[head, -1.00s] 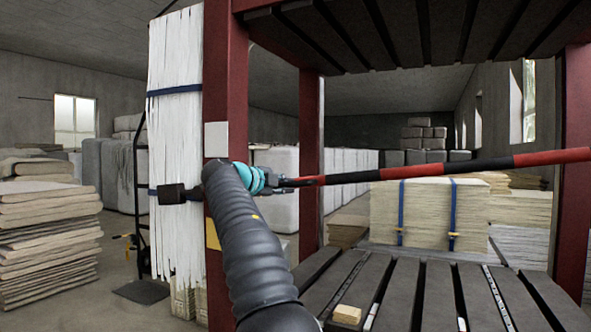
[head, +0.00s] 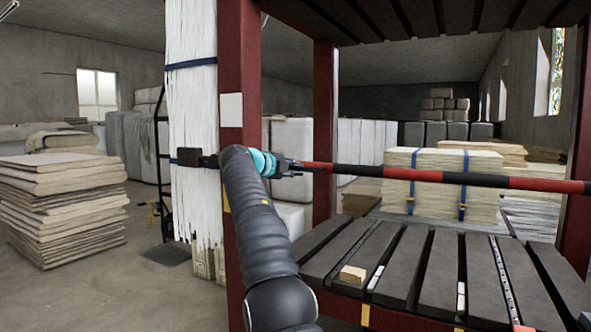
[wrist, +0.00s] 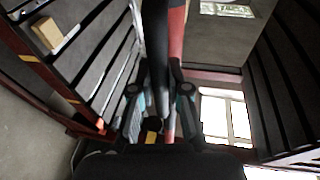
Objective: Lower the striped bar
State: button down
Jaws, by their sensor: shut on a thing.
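The striped bar (head: 420,175), banded red and black, runs across the front of the rack, sloping slightly down to the right. Its right end passes in front of the right post; whether it touches there I cannot tell. My gripper (head: 303,167) is shut on the bar's left end, just right of the rack's front left post. In the wrist view my gripper (wrist: 160,100) has its two fingers on either side of the bar (wrist: 177,35), seen lengthwise. The fingers hide the exact grip.
The dark-red rack (head: 240,60) has a slatted shelf (head: 400,265) below the bar, with a small tan block (head: 352,274) on it. A strapped pale bale (head: 440,180) stands behind the rack. A sheet stack (head: 65,205) stands at left; the floor before it is clear.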

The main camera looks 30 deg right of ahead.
jog(key=c, duration=1.2)
grip_release()
jog(key=shift+w+a+f, duration=0.15)
jog(key=shift+w+f, duration=0.05)
jog(key=shift+f, duration=0.4)
jog(key=shift+o, duration=0.3)
jog(key=shift+r, duration=0.1)
jog(key=shift+s+r, duration=0.1)
jog(key=shift+s+a+r, duration=0.15)
jog(key=shift+a+r, duration=0.05)
jog(key=shift+a, duration=0.2)
jog(key=v, duration=1.1)
jog(key=shift+d, duration=0.1)
